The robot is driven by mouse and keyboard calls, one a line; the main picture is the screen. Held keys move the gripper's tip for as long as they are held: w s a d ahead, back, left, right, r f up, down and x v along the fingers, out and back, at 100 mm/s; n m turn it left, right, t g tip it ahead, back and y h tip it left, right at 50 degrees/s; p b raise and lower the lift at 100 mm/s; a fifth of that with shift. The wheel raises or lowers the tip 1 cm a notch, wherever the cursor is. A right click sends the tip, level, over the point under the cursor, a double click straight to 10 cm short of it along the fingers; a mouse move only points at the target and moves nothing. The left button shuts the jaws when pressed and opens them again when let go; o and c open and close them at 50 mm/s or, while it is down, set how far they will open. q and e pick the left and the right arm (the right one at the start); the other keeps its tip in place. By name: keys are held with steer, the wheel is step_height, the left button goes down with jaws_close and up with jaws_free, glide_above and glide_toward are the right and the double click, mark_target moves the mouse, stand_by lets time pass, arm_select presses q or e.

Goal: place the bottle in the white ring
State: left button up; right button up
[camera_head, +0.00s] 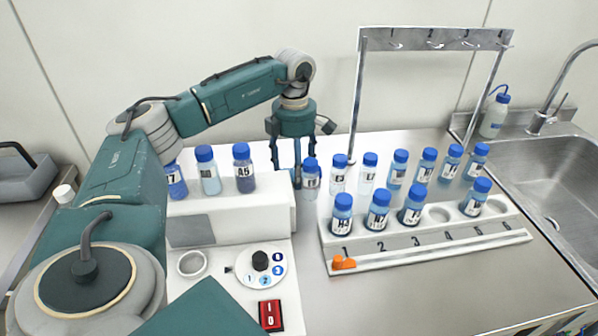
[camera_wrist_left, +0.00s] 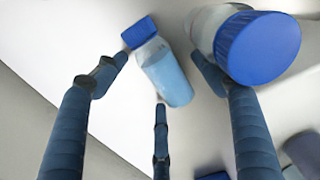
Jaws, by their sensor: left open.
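My left gripper (camera_head: 297,172) points down behind the white device. Its fingers are open and apart. A blue-capped bottle (camera_head: 311,181) stands just right of the fingers, and I cannot tell whether they touch. In the left wrist view, a bottle with light blue liquid (camera_wrist_left: 170,78) lies in line between the open fingers (camera_wrist_left: 158,85), below them. A large blue cap (camera_wrist_left: 258,48) is close by the right finger. A small white ring (camera_head: 192,263) sits empty on the device's front deck. Several bottles look alike; which one the task means is unclear. My right gripper is out of view.
A metal hook stand (camera_head: 357,95) rises behind. The sink (camera_head: 560,170) is right.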

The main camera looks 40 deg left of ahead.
arm_select(q)
steer(key=c, duration=1.3)
step_height(320, 180, up, 20)
steer(key=p, duration=0.3)
steer(key=shift+r, duration=0.1)
